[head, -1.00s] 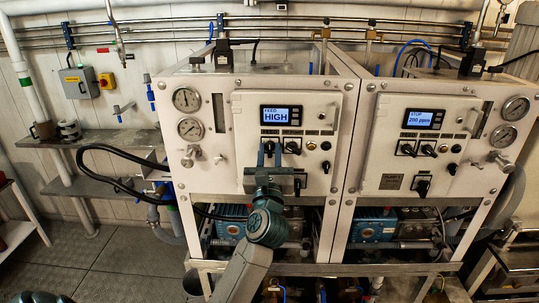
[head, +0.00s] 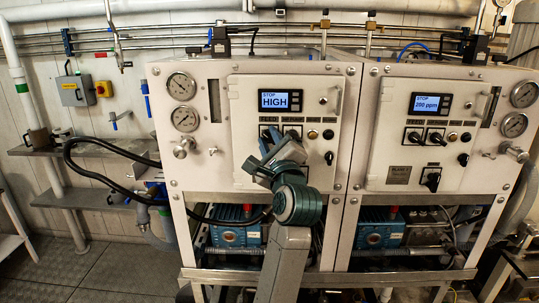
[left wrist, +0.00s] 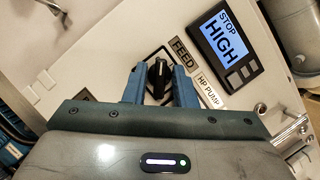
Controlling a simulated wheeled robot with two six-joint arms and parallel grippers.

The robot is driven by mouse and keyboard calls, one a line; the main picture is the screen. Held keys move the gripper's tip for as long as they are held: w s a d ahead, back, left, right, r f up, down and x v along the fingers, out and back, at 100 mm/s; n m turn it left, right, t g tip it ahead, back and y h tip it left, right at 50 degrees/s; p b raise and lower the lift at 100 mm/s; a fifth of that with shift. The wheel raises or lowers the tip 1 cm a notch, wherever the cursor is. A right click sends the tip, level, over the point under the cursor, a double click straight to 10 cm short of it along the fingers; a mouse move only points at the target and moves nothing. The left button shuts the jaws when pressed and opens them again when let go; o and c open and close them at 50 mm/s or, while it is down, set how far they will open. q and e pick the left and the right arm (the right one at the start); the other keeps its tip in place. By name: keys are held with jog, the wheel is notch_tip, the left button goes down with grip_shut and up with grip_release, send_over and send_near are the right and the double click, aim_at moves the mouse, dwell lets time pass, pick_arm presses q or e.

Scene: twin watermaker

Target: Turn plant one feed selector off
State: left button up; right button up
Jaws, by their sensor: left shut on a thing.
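My left gripper (head: 268,140) is at the front panel of the left cabinet, turned at a slant. In the left wrist view its two blue fingers (left wrist: 158,78) are on either side of a black selector knob (left wrist: 158,72), shut on it. The FEED label (left wrist: 182,53) is beside this knob. In the head view the gripper hides most of the knob. The plant one display (head: 280,101) reads STOP HIGH, and it also shows in the left wrist view (left wrist: 223,38). My right gripper is not in view.
The HP PUMP label (left wrist: 208,91) is right of the fingers in the left wrist view. Another black selector (head: 328,157) is lower right on the same panel. The right cabinet's display (head: 426,104) reads STOP 200 ppm. A black hose (head: 68,160) loops at the left.

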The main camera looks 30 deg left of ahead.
pick_arm(q)
jog(key=shift+n+g+b, duration=0.5)
jog(key=shift+n+b, duration=0.45)
jog(key=shift+n, duration=0.25)
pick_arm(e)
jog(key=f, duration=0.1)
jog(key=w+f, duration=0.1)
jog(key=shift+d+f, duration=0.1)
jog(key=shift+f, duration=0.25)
pick_arm(q)
jog(key=shift+n, duration=0.3)
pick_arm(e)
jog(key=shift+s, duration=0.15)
pick_arm(q)
jog(key=o, duration=0.7)
